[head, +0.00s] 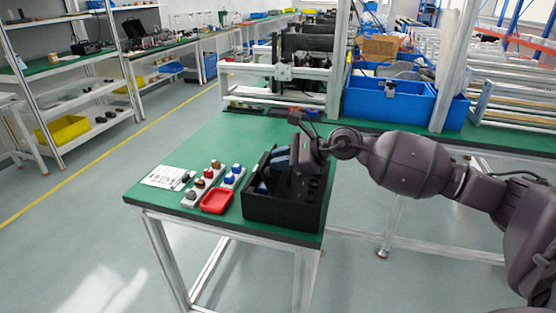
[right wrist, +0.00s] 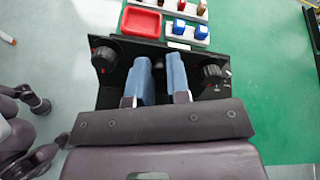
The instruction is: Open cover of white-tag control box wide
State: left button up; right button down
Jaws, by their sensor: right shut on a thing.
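The black control box (head: 280,212) stands at the near right corner of the green table. Its top is partly open, with a dark inside. In the right wrist view, its black panel (right wrist: 190,57) carries a round knob on each side. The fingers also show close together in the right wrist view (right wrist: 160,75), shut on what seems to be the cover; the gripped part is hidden.
Left of the box are a red tray (head: 216,202), white blocks with coloured buttons (head: 206,180) and a printed sheet (head: 164,177). Blue bins (head: 388,100) and a metal frame (head: 290,72) stand behind. The table's middle is clear.

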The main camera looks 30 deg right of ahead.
dwell(0.3)
jog(key=c, duration=1.1)
grip_release()
jog(key=p+v, duration=0.1)
jog(key=v, duration=0.9)
jog(key=shift+s+d+r+p, duration=0.15)
jog(key=shift+s+d+p, duration=0.05)
jog(key=shift+s+p, duration=0.1)
